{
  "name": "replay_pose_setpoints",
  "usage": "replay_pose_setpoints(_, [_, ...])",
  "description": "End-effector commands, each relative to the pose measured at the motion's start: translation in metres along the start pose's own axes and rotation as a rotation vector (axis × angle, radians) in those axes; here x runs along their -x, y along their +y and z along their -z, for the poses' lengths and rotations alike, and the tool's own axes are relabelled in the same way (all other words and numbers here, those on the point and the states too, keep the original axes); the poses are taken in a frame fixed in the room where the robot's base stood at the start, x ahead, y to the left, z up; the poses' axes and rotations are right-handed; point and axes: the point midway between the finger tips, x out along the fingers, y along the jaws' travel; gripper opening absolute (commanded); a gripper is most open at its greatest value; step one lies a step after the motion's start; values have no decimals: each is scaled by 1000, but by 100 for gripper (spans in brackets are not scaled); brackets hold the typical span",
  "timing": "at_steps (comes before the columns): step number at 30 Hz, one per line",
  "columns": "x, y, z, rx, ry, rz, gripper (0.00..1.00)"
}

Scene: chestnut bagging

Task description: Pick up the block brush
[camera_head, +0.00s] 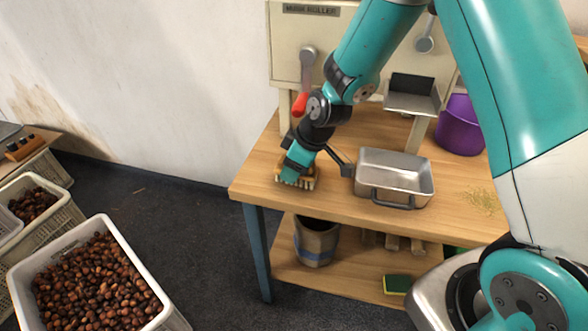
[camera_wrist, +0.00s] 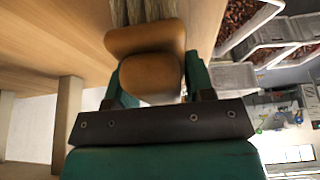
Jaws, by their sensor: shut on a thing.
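The block brush (camera_head: 309,178) is at the left end of the wooden table, with a wooden body and pale bristles. My gripper (camera_head: 299,167) reaches down over it and is shut on it, hiding much of its body. In the wrist view the brush's rounded wooden block (camera_wrist: 148,62) sits between the two green fingers of my gripper (camera_wrist: 150,85), and its bristles (camera_wrist: 140,12) point away from the palm. I cannot tell whether the bristles touch the tabletop.
A metal pan (camera_head: 395,177) stands right of the brush on the table (camera_head: 335,205). Behind is the cream roller machine (camera_head: 290,60). A purple bucket (camera_head: 460,125) is at the back right. A pot (camera_head: 316,243) and a sponge (camera_head: 397,284) are on the lower shelf. Chestnut crates (camera_head: 122,237) stand left.

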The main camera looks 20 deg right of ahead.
Motion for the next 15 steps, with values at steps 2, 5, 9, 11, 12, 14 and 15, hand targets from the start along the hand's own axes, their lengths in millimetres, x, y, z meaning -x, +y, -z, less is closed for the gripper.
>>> replay_pose_setpoints(2, [9, 0, 4, 1, 2, -2, 23])
replay_pose_setpoints(5, [22, 0, 10, 2, 3, -2, 23])
replay_pose_setpoints(9, [23, -24, 8, 4, -2, 3, 23])
replay_pose_setpoints(11, [23, -40, 7, 5, -2, 4, 23])
replay_pose_setpoints(12, [23, -50, 7, 7, -1, 4, 23])
replay_pose_setpoints(14, [23, -68, 6, 8, -1, 5, 23])
replay_pose_setpoints(15, [23, -81, 6, 9, -1, 4, 23])
